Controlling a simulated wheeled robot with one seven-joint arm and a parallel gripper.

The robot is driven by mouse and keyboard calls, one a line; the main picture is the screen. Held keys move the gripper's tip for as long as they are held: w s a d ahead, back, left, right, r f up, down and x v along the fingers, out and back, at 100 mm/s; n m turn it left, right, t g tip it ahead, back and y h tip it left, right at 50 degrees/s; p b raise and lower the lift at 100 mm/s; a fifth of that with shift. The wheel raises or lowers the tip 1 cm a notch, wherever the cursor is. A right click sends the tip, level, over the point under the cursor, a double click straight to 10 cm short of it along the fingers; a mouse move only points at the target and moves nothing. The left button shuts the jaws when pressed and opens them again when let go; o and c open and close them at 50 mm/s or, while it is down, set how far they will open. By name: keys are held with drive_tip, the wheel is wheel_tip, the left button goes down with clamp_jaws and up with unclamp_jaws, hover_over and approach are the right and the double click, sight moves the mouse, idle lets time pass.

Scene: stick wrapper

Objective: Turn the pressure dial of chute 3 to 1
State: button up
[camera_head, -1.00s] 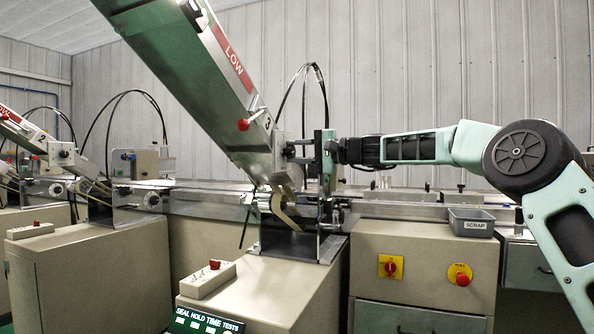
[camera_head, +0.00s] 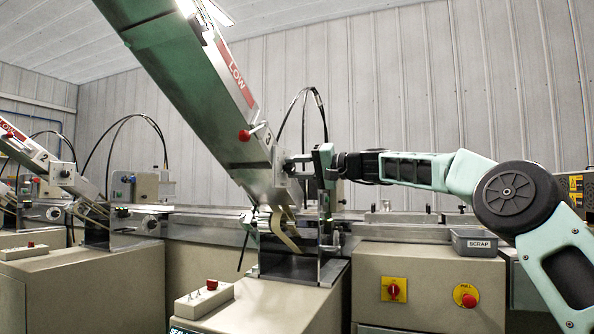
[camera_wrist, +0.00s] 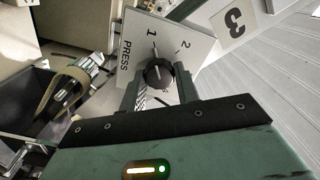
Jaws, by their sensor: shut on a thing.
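The pressure dial (camera_wrist: 158,75) is a round black knob on a white plate (camera_wrist: 133,60) marked PRESS, with 1 and 2 around it. A pale mark on its upper part appears to face the 1, though it is small. My gripper (camera_wrist: 160,90) is shut on the knob, one finger on each side, in the wrist view. Chute 3 (camera_head: 195,85) is the steep green chute with a red LOW label in the head view. The chute's number 3 shows on a tag (camera_wrist: 235,22) in the wrist view.
A red-knobbed lever (camera_head: 245,135) sticks out from the chute's side. Black hoses arch behind my gripper. A grey SCRAP bin (camera_head: 474,243) sits on the cabinet at right. Chute 2 (camera_head: 40,160) stands at left.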

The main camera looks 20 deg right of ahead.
drive_tip(key=shift+f, duration=0.1)
drive_tip(key=o, duration=0.9)
drive_tip(key=shift+o, duration=0.2)
drive_tip(key=b+v, duration=0.2)
drive_tip(key=v, duration=1.5)
drive_tip(key=shift+s+b, duration=0.15)
drive_tip(key=shift+b, duration=0.2)
drive_tip(key=shift+d, duration=0.1)
